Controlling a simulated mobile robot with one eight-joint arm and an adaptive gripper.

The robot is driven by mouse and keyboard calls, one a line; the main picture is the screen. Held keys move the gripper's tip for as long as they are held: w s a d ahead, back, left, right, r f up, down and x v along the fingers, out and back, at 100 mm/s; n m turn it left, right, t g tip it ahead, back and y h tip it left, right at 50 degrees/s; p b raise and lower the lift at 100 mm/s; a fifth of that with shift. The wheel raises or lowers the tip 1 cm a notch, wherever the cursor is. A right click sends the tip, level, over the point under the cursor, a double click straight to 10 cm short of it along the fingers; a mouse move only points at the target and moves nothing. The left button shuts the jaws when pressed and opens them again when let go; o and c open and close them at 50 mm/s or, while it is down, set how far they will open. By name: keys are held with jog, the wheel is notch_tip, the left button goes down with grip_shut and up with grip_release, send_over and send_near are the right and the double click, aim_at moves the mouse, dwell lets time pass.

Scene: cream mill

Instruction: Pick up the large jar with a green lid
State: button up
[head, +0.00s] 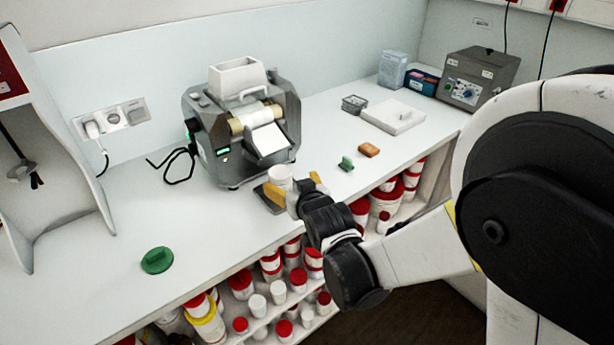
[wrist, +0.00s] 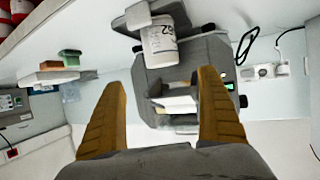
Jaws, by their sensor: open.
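A white jar (head: 280,177) stands upright on the counter in front of the grey mill, with no green lid visible on it. In the wrist view, which is upside down, the jar (wrist: 160,42) shows a printed label. A round green lid (head: 157,260) lies apart on the counter at the left. My gripper (head: 294,187) is open, close to the jar on its near side. In the wrist view, the fingers of my gripper (wrist: 162,82) are spread, with the jar beyond the gap between them. My gripper partly hides the jar's base in the head view.
The grey mill (head: 212,133) stands just behind the jar. A small green block (head: 346,163) and an orange-brown block (head: 369,150) lie to the right. Shelves of red-lidded jars (head: 271,265) are below the counter. The counter's left part is mostly clear.

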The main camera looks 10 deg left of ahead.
jog(key=b, duration=0.2)
send_near(277, 171)
jog(key=shift+x, duration=1)
jog(key=b+x, duration=0.1)
jog(key=x, duration=0.4)
jog(key=shift+b, duration=0.35)
jog(key=shift+s+d, duration=0.1)
jog(key=shift+s, duration=0.05)
jog(key=shift+c, duration=0.2)
jog(key=c, duration=1.2)
jog(key=shift+r, duration=0.1)
